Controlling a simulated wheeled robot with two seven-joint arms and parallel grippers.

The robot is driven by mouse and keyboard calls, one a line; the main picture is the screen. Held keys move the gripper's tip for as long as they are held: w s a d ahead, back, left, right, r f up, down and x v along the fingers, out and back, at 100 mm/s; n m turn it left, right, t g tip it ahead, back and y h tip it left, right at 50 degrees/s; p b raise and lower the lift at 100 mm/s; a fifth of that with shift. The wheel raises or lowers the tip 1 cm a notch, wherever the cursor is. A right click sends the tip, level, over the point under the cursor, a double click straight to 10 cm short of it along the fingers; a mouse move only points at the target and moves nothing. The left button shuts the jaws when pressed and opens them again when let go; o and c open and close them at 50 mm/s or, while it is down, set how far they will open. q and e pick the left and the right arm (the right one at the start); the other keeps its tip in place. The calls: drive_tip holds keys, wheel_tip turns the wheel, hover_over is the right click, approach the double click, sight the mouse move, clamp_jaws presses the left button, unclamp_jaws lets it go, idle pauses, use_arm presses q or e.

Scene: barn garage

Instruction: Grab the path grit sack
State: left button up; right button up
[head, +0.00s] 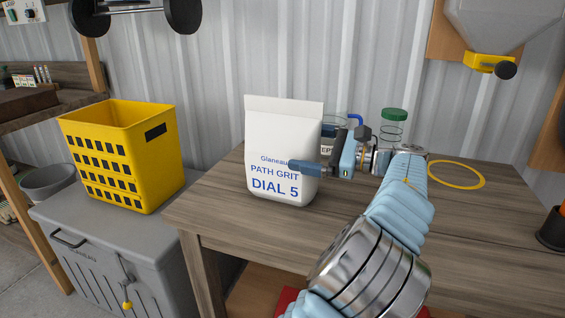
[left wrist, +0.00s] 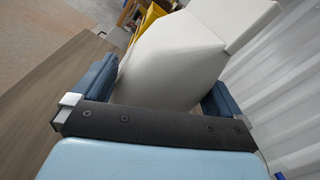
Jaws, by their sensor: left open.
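The path grit sack (head: 272,135) is a white upright bag with blue lettering reading "PATH GRIT" and "DIAL 5". It stands on the wooden table near its left end. My left gripper (head: 306,158) is at the sack's right side. One blue finger lies across the front of the sack, and the other is hidden behind it. In the left wrist view the sack (left wrist: 175,62) reaches in between the two spread fingers of the open gripper (left wrist: 160,88). I cannot tell whether either finger touches it. My right gripper is not in view.
The wooden table (head: 480,215) has a yellow ring (head: 456,174) on it and a green-lidded jar (head: 393,127) at the back. A yellow basket (head: 125,155) stands on a grey chest (head: 110,235) to the left. A hopper (head: 500,22) hangs at the upper right.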

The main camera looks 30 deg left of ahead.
sight(282, 150)
use_arm(q)
drive_tip(key=shift+s+a, duration=0.15)
drive_tip(key=shift+a, duration=0.6)
drive_tip(key=shift+s+a, duration=0.15)
drive_tip(key=shift+a, duration=0.55)
drive_tip(key=c, duration=1.6)
drive_tip(key=shift+r, duration=0.1)
drive_tip(key=shift+c, duration=0.3)
